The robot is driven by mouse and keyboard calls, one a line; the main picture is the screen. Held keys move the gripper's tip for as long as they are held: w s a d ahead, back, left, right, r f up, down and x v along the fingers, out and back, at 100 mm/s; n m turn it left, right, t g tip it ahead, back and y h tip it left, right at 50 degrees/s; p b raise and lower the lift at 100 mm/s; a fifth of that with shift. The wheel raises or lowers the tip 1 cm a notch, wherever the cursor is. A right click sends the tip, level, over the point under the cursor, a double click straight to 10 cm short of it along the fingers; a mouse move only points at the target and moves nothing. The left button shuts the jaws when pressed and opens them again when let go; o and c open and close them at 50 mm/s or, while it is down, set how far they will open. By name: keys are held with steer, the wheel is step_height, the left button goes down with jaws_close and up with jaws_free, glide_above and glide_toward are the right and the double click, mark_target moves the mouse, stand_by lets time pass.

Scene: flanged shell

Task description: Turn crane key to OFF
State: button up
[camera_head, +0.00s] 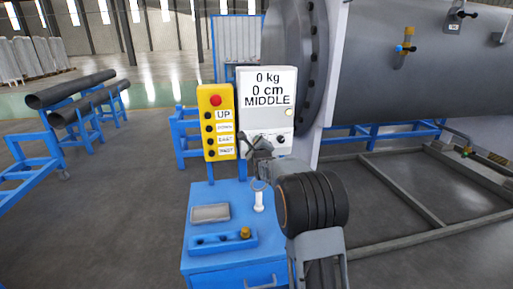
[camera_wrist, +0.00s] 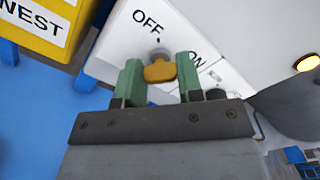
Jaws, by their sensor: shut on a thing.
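The yellow crane key (camera_wrist: 160,72) sits in a round switch on the white control box (camera_head: 266,76). The labels OFF and ON are printed on the box around it, OFF at upper left and ON at right in the wrist view. My gripper (camera_wrist: 160,78) has its two green fingers on either side of the key's head and is shut on it. In the head view, my gripper (camera_head: 259,146) is at the lower part of the box and hides the key. I cannot tell for sure which label the key points to.
A yellow button panel (camera_head: 217,122) with a red stop button stands left of the box. Below is a blue cabinet (camera_head: 205,262) with a grey block (camera_head: 210,213) and a white upright piece (camera_head: 258,197) on it. A large grey flanged shell (camera_head: 400,75) fills the right.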

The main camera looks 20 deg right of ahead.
steer(key=n+b, duration=0.1)
steer(key=b, duration=0.1)
steer(key=n+b, duration=0.2)
steer(key=shift+f, duration=0.3)
steer(key=n+b, duration=0.4)
steer(key=n, duration=0.1)
steer(key=n+b, duration=0.3)
steer(key=n, duration=0.1)
steer(key=shift+r, duration=0.1)
steer(key=shift+r+n+b, duration=0.1)
steer(key=shift+n+b, duration=0.65)
steer(key=shift+n, duration=1.75)
steer(key=o, duration=0.9)
steer(key=shift+o, duration=0.2)
steer(key=s+a+b, duration=0.1)
steer(key=s+a, duration=0.1)
steer(key=s, duration=1.1)
steer(key=shift+s+a+b, duration=0.3)
steer(key=shift+a+b, duration=0.1)
